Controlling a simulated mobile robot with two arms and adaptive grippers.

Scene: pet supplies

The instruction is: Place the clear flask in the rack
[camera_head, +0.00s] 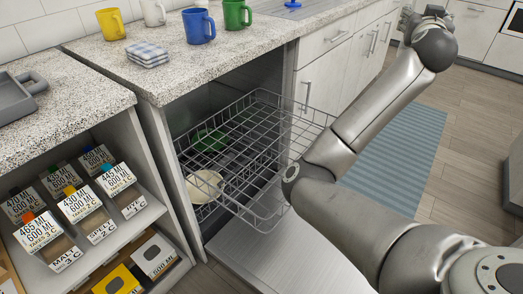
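The wire rack (262,224) is pulled out of an open dishwasher under the counter. A green dish (209,141) and a cream round dish (203,187) are in or under its wires; I cannot tell at which level. I cannot make out a clear flask in this view. My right arm comes in from the lower right, bends beside the rack and reaches up to the top right. No fingertips show at its far end. My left arm and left gripper are not in view.
A yellow mug (111,24), white mug (153,12), blue mug (198,26), green mug (236,13) and folded cloth (148,54) stand on the counter. Lower left, shelves (148,216) hold several labelled packages. A blue striped mat (408,155) lies on the floor.

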